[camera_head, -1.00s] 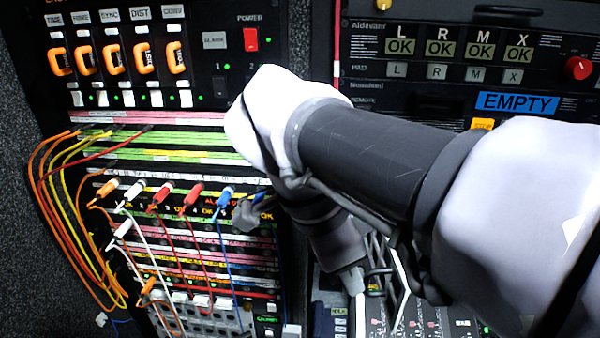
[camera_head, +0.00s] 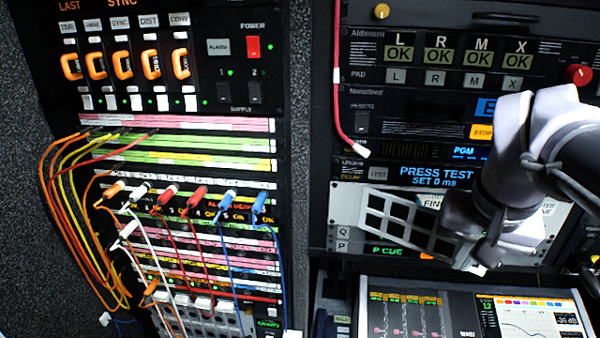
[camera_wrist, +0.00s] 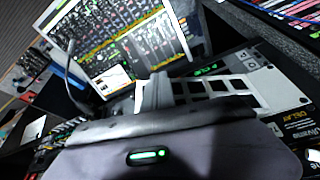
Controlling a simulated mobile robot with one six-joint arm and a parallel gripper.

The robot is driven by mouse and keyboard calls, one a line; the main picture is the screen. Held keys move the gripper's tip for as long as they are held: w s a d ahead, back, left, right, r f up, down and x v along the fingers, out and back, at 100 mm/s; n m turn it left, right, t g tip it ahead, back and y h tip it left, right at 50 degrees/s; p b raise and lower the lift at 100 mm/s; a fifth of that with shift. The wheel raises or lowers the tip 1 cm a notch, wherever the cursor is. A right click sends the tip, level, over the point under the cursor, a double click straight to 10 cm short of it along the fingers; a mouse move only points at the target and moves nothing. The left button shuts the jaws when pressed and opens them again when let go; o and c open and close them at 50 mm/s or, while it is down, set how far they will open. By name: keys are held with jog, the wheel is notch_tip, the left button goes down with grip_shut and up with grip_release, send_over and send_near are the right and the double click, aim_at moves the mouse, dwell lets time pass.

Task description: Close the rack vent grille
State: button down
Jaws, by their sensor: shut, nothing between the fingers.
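The rack vent grille (camera_head: 372,222) is a pale grey plate with rows of square openings, low on the right rack in the head view. It looks slanted against the rack face; I cannot tell how far open it is. My gripper (camera_head: 488,254) is at the grille's right side, and my wrist hides that end. In the wrist view my gripper (camera_wrist: 158,90) is shut and empty, with the grille (camera_wrist: 240,92) just right of the fingers. Whether they touch is unclear.
A console with a lit screen (camera_head: 530,312) sits below the grille.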

jog(key=w+d+n+y+p, duration=0.1)
jog(key=w+d+n+p, duration=0.1)
jog(key=w+d, duration=0.4)
jog(key=shift+w+d+n+p, duration=0.2)
jog(key=shift+w+n+p, duration=0.2)
jog(key=shift+w, duration=0.45)
